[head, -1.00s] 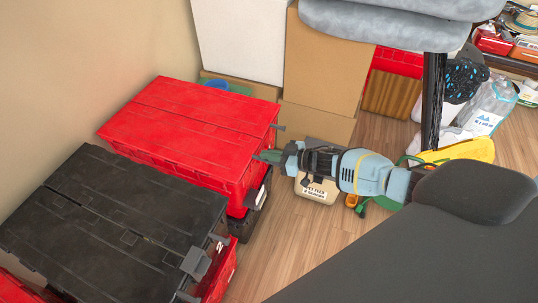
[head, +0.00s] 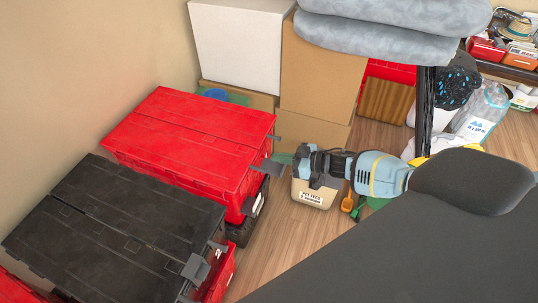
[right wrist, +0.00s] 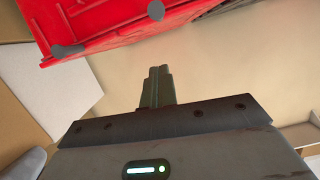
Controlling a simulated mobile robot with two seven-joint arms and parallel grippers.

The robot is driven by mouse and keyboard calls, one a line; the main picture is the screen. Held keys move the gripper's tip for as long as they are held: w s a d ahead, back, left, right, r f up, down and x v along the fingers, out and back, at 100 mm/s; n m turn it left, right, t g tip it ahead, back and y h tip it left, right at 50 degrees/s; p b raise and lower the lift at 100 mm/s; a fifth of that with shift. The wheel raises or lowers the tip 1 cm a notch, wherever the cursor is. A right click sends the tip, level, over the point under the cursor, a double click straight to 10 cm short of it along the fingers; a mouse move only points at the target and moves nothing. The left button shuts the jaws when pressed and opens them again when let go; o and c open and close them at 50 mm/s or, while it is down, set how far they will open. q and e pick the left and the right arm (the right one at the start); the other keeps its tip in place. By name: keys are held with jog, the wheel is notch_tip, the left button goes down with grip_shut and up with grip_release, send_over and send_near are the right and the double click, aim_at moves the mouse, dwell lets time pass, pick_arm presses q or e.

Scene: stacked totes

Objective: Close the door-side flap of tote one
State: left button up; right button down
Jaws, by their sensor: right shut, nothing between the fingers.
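A red tote (head: 180,170) stands against the wall, its two red lid flaps lying flat with a seam between them. A black-lidded tote (head: 120,235) stands in front of it, also with flat flaps. I cannot tell from the pictures which is tote one. Dark grey tabs (head: 268,167) stick out from the red tote's right side. My right gripper (head: 284,159) is just right of the red tote, apart from it, shut and empty. In the right wrist view its closed fingers (right wrist: 158,88) point toward the wall, with the red tote (right wrist: 110,22) above them. My left gripper is out of view.
Cardboard boxes (head: 322,65) and a white box (head: 238,45) stand behind the red tote. A beige container (head: 313,194) stands on the floor below my right gripper. Grey cushions (head: 395,15) overhang at the top.

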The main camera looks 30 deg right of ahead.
jog(key=v, duration=0.5)
dwell(0.3)
